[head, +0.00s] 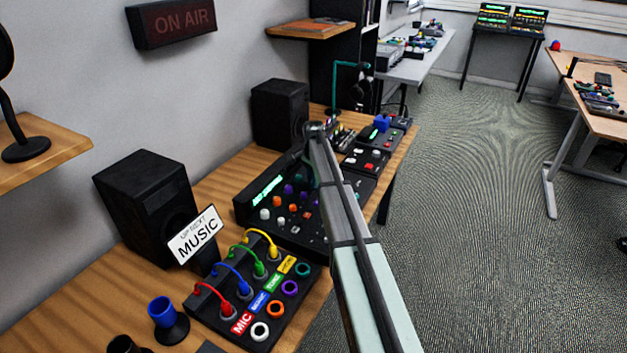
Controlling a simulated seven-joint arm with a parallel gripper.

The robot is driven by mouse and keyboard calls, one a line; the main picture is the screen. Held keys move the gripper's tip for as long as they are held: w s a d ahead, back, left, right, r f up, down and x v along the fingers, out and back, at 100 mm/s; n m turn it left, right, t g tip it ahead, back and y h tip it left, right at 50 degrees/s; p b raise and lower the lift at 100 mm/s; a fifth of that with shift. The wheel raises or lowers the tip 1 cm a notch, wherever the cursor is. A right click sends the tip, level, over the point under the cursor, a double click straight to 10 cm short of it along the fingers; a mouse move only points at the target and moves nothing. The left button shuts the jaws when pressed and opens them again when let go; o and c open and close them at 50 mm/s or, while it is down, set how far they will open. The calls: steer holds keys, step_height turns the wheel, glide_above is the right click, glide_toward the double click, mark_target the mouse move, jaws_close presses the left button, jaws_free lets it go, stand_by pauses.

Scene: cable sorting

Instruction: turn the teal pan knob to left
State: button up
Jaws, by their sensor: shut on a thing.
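The mixer (257,212) is a black console with a lit green display and rows of white, orange and purple knobs. It stands on the wooden desk in the middle of the head view. My arm reaches in from the lower right and bends down over the mixer's far right part. My gripper (309,179) is at the knob rows there, small and dark, its fingers partly hidden by my own arm. It is shut on what I take to be the teal pan knob. The knob itself is hidden, so its pointing direction cannot be told.
A patch box with coloured cables (262,327) stands nearer, beside the "UP NEXT MUSIC" sign (195,236) and a blue cup (163,311). Black speakers (148,202) stand along the wall. More small consoles (367,160) lie beyond the mixer. Open floor is to the right.

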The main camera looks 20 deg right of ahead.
jaws_close()
steer(key=shift+n, duration=0.4)
steer(key=n, duration=0.3)
steer(key=shift+n, duration=0.4)
steer(key=n, duration=0.3)
steer(key=shift+n, duration=0.3)
steer(key=n, duration=0.4)
steer(key=shift+n, duration=2.5)
